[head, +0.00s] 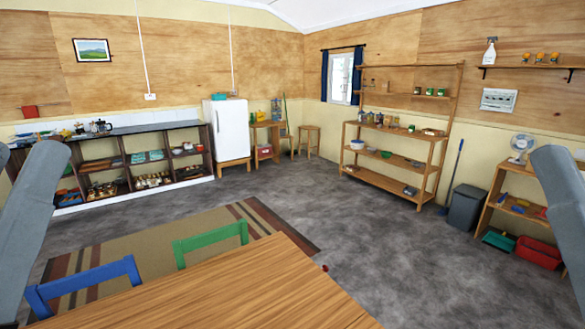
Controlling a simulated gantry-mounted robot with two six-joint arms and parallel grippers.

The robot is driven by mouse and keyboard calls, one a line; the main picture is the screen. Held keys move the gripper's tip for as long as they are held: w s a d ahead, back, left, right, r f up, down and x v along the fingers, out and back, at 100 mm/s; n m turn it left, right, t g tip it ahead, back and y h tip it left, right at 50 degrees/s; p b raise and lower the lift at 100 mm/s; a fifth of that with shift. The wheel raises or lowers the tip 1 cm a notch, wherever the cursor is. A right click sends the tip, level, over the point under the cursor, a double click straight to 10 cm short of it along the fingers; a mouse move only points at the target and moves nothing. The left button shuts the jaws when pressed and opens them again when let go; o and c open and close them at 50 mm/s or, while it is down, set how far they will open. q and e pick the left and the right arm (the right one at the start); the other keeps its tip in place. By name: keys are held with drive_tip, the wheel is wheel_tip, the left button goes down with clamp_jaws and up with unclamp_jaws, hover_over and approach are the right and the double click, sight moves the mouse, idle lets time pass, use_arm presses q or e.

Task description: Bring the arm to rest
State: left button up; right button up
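Only grey links of my two arms show, one at the left edge and one at the right edge of the head view. Both of my grippers are outside the view, so whether they are open, shut or holding anything is hidden. No part of my arms visibly touches the furniture.
A wooden table (215,292) fills the bottom middle, its visible top bare. A blue chair (85,282) and a green chair (210,243) stand at its far edge. Open grey floor (330,215) lies beyond. Shelves (400,160), a fridge (229,132) and a grey bin (466,207) line the walls.

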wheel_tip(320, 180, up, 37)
drive_tip(key=p, duration=3.4)
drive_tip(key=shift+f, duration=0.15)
